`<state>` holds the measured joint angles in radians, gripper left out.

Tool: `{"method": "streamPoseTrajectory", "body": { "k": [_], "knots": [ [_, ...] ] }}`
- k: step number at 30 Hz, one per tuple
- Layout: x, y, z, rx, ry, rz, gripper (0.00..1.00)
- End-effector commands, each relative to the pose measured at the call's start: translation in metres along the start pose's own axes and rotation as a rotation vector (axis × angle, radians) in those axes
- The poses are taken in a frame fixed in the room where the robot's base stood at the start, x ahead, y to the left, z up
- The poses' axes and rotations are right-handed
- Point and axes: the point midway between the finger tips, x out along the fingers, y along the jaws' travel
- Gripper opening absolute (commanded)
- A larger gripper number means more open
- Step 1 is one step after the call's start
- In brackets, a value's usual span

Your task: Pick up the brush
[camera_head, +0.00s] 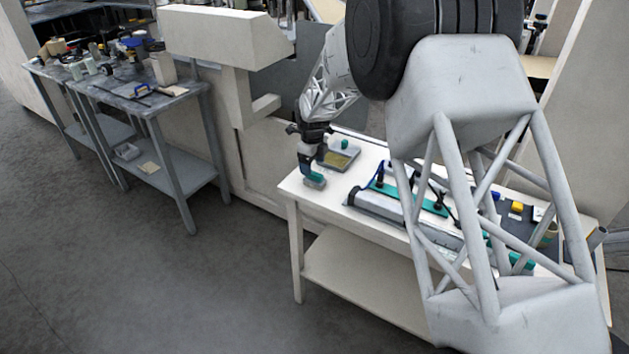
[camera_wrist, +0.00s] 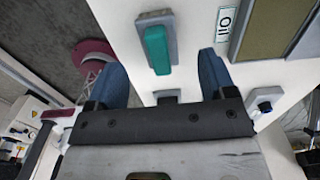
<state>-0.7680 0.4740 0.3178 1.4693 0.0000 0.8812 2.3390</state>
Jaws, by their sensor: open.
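A small block with a green top and grey base, which looks like the brush (camera_wrist: 157,48), lies on the white table near its left corner. It also shows in the head view (camera_head: 315,180). My gripper (camera_wrist: 162,76) is open, its two blue fingers apart. In the wrist view the block lies ahead of the fingertips, in line with the gap between them, with nothing held. In the head view my gripper (camera_head: 306,163) is just above and beside the block; the exact height between them is hard to tell.
A long grey and green device (camera_head: 380,205) lies to the right. The white table's (camera_head: 300,192) front left edge is close.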

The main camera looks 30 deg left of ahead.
Motion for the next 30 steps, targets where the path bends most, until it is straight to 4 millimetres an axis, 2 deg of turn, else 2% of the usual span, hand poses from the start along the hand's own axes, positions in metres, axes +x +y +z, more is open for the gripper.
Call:
{"method": "streamPoseTrajectory", "body": {
  "k": [3,17,30],
  "knots": [
    [0.007,0.000,0.000,0.000,-0.001,-0.001,0.77],
    [0.013,0.000,-0.001,0.000,0.000,0.000,0.77],
    [0.056,0.002,-0.002,0.000,-0.001,0.000,0.77]
  ]
}}
